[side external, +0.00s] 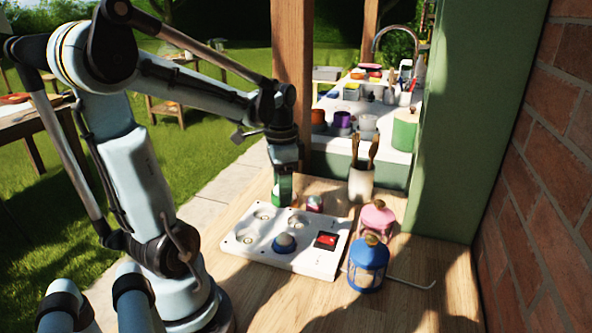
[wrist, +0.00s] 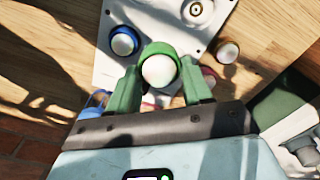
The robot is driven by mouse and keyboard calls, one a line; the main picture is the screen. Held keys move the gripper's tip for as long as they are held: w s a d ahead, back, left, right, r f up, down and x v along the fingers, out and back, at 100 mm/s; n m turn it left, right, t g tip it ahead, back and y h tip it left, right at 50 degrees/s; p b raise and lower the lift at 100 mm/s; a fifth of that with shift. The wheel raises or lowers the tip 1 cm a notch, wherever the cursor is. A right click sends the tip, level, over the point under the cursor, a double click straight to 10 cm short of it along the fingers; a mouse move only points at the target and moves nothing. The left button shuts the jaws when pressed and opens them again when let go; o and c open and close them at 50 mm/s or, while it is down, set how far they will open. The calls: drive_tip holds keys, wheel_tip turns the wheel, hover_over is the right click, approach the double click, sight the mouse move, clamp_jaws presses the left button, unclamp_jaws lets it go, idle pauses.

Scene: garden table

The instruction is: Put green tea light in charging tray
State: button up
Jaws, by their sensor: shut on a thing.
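My gripper (side external: 283,192) is shut on the green tea light, above the far edge of the white charging tray. The green tea light (wrist: 158,68) shows in the wrist view as a green ring with a pale dome, held between the green fingers. In the side view it is hard to separate from the fingers. The charging tray (side external: 313,262) lies on the wooden table and has round wells and a red switch. A blue tea light (side external: 284,243) sits in its near-middle well and also shows in the wrist view (wrist: 124,41). The other visible wells look empty.
A reddish tea light (side external: 314,204) stands on the table beyond the tray. A pink lantern (side external: 377,219) and a blue lantern (side external: 367,266) stand to its right. A pale pot of brushes (side external: 361,183) is behind. The table in front of the tray is clear.

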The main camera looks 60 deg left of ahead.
drive_tip(key=a+f, duration=0.1)
drive_tip(key=a, duration=0.1)
drive_tip(key=s+a+f, duration=0.1)
drive_tip(key=a+f, duration=0.1)
drive_tip(key=s+a+f, duration=0.1)
drive_tip(key=a, duration=0.2)
drive_tip(key=shift+a+f, duration=0.1)
drive_tip(key=shift+f, duration=2.15)
drive_tip(key=shift+f, duration=0.15)
drive_tip(key=o, duration=1)
wheel_tip(320, 180, up, 12)
drive_tip(key=w+d+t, duration=0.2)
drive_tip(key=d, duration=0.6)
drive_tip(key=w+d+n+t, duration=0.1)
drive_tip(key=w+d+t, duration=0.1)
drive_tip(key=d, duration=0.6)
drive_tip(key=w+d+f+n+t, duration=0.1)
drive_tip(key=w+d+t, duration=0.1)
drive_tip(key=d, duration=0.6)
drive_tip(key=shift+d+t, duration=0.1)
drive_tip(key=shift+t, duration=0.5)
